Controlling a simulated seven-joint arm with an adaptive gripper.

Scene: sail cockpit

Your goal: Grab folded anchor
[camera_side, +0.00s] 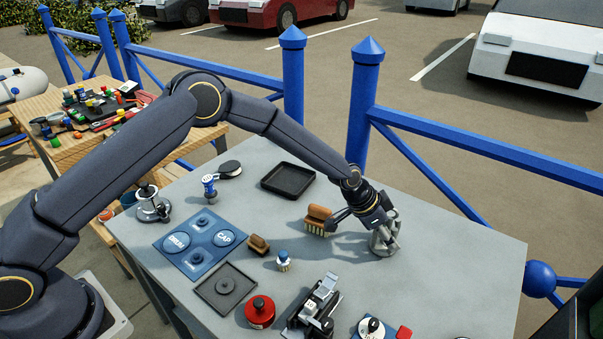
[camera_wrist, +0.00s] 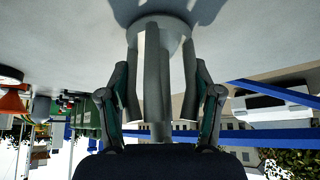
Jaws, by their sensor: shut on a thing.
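The folded anchor (camera_side: 384,243) is a grey metal piece standing upright on the right part of the grey table. My gripper (camera_side: 377,222) reaches down to it from the upper left and is shut on it. In the wrist view the anchor (camera_wrist: 158,85) shows as long grey flutes with a round end, which seems to rest on the table top. My gripper (camera_wrist: 162,72) has one finger on each side of it there. The fingers hide part of the anchor in the side view.
A brown brush (camera_side: 318,216) stands close left of my gripper. A dark tray (camera_side: 266,187) lies behind it. A black device (camera_side: 313,307) and a red round tin (camera_side: 260,311) are at the front. A blue board (camera_side: 177,243) lies left. Table right of the anchor is clear; a blue railing (camera_side: 470,148) runs behind.

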